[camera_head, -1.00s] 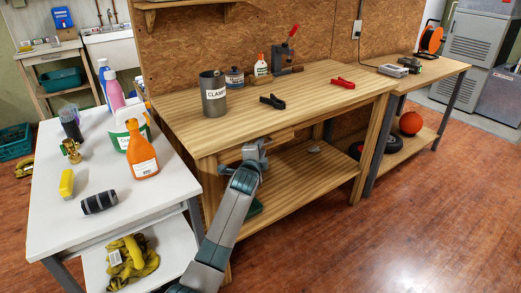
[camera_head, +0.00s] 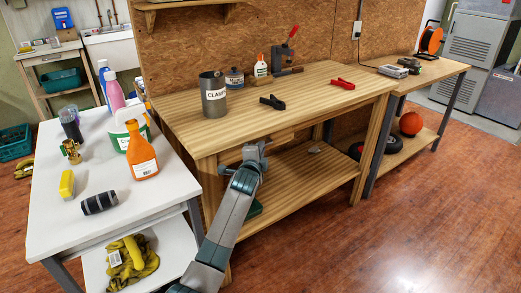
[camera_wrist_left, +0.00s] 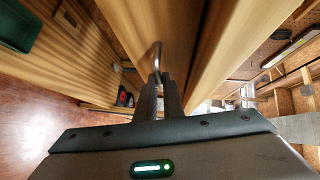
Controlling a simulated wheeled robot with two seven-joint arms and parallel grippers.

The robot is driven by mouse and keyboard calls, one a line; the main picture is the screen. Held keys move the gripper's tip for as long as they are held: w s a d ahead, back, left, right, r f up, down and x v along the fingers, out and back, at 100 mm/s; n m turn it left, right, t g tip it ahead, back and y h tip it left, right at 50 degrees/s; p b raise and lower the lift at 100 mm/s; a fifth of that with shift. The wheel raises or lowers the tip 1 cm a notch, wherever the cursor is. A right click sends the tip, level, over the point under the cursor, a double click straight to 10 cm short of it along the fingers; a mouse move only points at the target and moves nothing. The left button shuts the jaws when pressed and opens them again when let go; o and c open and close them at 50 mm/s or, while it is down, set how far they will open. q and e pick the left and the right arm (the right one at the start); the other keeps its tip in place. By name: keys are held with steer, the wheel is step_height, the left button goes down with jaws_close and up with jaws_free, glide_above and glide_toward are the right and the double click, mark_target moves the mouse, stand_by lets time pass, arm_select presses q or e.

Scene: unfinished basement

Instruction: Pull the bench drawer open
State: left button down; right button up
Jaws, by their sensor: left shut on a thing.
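The wooden workbench (camera_head: 180,118) stands in the middle of the head view. Its drawer front (camera_head: 283,136) is under the front edge of the top, partly hidden by my left gripper. My left gripper (camera_head: 256,152) is at the drawer front, its arm reaching up from below. In the left wrist view its fingers (camera_wrist_left: 160,84) are shut on the metal drawer handle (camera_wrist_left: 157,54), a thin bar between wooden boards. I cannot tell whether the drawer stands slightly out. My right gripper is not in view.
A white table (camera_head: 120,215) with an orange spray bottle (camera_head: 141,157) stands close at the left. The floor (camera_head: 345,245) right of my arm is clear.

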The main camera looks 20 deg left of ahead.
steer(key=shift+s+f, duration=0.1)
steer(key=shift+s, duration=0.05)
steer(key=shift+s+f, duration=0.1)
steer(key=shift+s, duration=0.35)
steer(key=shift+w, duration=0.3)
